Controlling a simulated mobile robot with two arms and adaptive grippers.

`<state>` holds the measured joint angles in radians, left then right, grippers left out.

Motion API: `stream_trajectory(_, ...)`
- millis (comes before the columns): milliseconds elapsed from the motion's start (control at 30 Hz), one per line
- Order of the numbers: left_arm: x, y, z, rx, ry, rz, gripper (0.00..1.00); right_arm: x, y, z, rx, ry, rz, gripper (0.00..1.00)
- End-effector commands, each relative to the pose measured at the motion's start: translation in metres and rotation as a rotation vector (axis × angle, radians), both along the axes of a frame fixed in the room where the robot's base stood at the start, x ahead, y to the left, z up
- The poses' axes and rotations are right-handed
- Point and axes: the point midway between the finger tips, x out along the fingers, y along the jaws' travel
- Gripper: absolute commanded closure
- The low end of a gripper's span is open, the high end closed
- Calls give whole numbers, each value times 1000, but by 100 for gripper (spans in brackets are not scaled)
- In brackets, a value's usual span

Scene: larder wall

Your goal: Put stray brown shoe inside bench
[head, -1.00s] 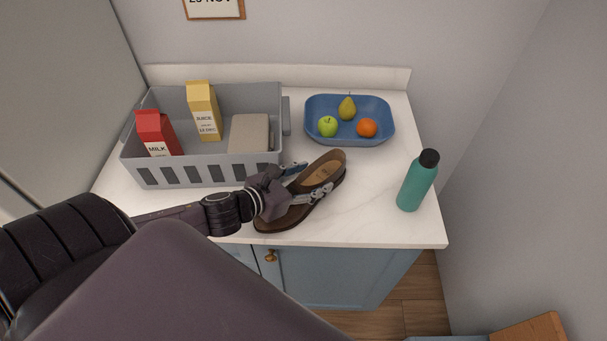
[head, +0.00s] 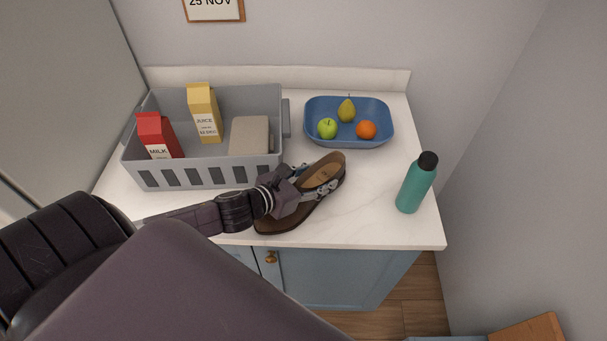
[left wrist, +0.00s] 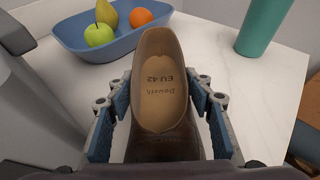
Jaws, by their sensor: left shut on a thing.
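The brown shoe (head: 327,170) lies on the white countertop, in front of the blue fruit tray, with its heel end toward the back right. My left gripper (head: 312,187) is shut on the shoe, one finger on each side of it. In the left wrist view the shoe (left wrist: 158,85) sits between the blue finger pads of the gripper (left wrist: 165,125), with its open heel and lettered insole facing up. I cannot tell whether it is lifted off the counter. The bench is not clearly identifiable; a wooden-topped piece (head: 530,330) shows at the bottom right edge. My right gripper is not in view.
A grey crate (head: 205,176) with a milk carton, a juice carton and a beige item stands left of the shoe. The blue tray (head: 350,143) holds a pear, a green apple and an orange. A teal bottle (head: 415,188) stands at the right. Walls border the counter behind and right.

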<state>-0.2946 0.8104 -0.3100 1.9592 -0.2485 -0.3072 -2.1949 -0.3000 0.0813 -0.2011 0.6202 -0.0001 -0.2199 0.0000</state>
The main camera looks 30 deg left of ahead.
Motion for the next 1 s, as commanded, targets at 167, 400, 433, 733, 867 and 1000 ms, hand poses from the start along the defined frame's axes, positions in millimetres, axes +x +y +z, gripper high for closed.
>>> stream_trajectory(167, 0, 0, 1, -1, -2, -1, 94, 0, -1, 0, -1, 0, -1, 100)
stream_trajectory(400, 1, 0, 12, 1, -4, -3, 95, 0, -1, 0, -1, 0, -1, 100)
stream_trajectory(433, 1, 0, 15, 2, -5, -3, 95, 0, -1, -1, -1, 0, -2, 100)
stream_trajectory(733, 1, 0, 69, 6, -9, -7, 95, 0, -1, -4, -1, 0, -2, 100)
stream_trajectory(867, 1, 0, 100, 6, -8, -7, 95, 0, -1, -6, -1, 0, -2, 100)
stream_trajectory(1000, 1, 0, 134, 7, -8, -6, 95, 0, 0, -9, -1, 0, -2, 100)
